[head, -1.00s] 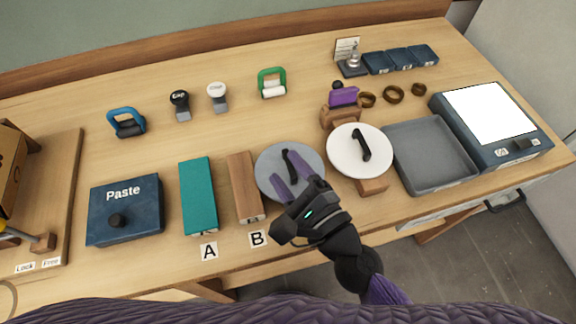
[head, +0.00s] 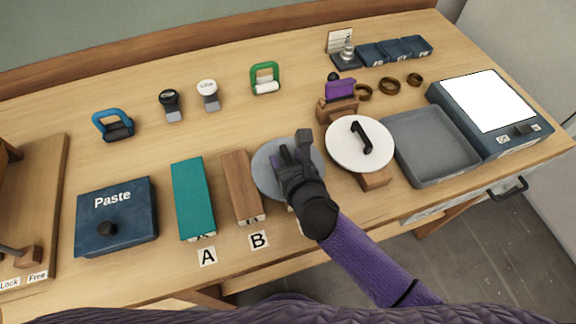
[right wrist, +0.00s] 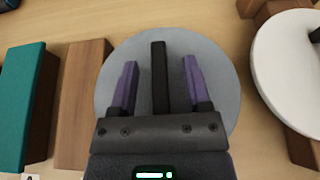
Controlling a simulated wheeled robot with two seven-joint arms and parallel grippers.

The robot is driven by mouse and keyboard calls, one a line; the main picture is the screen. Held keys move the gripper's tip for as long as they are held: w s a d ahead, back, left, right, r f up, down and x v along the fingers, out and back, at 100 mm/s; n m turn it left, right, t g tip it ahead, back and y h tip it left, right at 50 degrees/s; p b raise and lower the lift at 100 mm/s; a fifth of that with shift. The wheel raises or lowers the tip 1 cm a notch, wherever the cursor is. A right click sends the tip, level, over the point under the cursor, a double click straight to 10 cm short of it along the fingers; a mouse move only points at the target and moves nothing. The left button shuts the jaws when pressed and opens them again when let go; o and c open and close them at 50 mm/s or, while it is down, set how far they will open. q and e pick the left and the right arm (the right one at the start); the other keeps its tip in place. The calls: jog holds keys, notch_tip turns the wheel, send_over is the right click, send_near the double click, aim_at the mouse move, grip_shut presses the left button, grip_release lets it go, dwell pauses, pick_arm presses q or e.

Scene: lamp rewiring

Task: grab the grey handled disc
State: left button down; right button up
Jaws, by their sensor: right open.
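The grey handled disc (head: 264,178) lies on the table right of the brown block, largely covered by my right gripper in the head view. In the right wrist view the grey disc (right wrist: 215,65) shows its black bar handle (right wrist: 158,75) standing between my two purple fingers. My right gripper (head: 294,150) is open over the disc, with one finger on each side of the handle and a gap on both sides. In the right wrist view the gripper (right wrist: 160,85) points along the handle. My left gripper is not in view.
A white disc with a black handle (head: 345,150) sits close on the right, on a wooden stand. The brown block (head: 240,180) and teal block (head: 192,195) stand close on the left. A grey tray (head: 425,165) lies farther right.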

grip_shut()
dwell(0.3)
